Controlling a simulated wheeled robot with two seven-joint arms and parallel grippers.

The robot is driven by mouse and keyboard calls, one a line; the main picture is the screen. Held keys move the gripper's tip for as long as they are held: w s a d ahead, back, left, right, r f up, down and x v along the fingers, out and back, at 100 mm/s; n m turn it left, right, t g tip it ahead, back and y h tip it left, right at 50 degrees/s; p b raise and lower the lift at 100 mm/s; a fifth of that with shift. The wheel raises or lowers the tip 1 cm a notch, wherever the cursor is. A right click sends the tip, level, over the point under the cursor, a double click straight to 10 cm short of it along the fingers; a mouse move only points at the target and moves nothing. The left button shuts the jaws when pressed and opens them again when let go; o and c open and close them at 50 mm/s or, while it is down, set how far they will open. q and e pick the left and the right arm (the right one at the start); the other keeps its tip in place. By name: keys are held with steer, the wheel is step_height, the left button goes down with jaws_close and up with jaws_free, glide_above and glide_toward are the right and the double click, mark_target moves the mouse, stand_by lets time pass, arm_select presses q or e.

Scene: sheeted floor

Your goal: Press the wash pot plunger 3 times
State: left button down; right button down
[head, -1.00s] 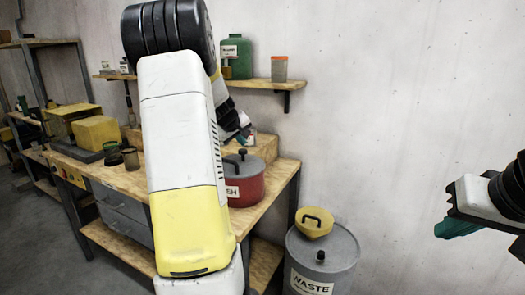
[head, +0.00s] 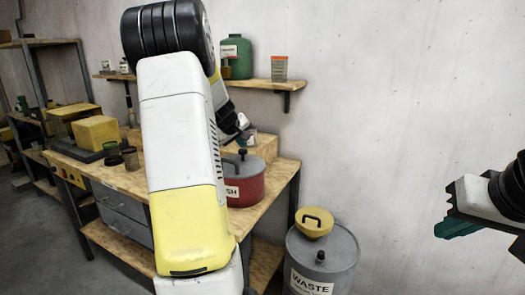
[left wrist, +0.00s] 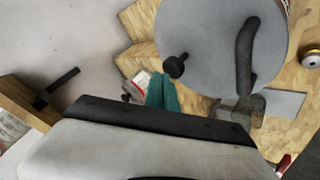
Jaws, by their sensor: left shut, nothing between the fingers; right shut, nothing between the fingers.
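The wash pot is red with a grey lid (head: 250,162) and a white label partly hidden by my left arm. Its black plunger knob (head: 242,153) stands up from the lid. The left wrist view shows the round grey lid, the plunger knob (left wrist: 177,66) and a curved black handle (left wrist: 245,55). My left gripper (head: 243,133) is shut and empty above and behind the pot, apart from the knob. Its teal fingers (left wrist: 163,93) show just below the knob in the wrist view. My right gripper (head: 455,228) is shut and empty at the far right, away from the bench.
The pot stands on a wooden workbench (head: 125,178) with yellow boxes (head: 97,132) at its left. A wall shelf (head: 265,84) holds a green container (head: 236,58).

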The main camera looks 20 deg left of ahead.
mark_target(242, 151)
arm_select(q)
steer(key=shift+f, duration=1.3)
stand_by(1.0)
steer(key=shift+d+r, duration=0.1)
steer(key=shift+r, duration=1.6)
steer(key=shift+r, duration=2.55)
steer(key=shift+r, duration=1.85)
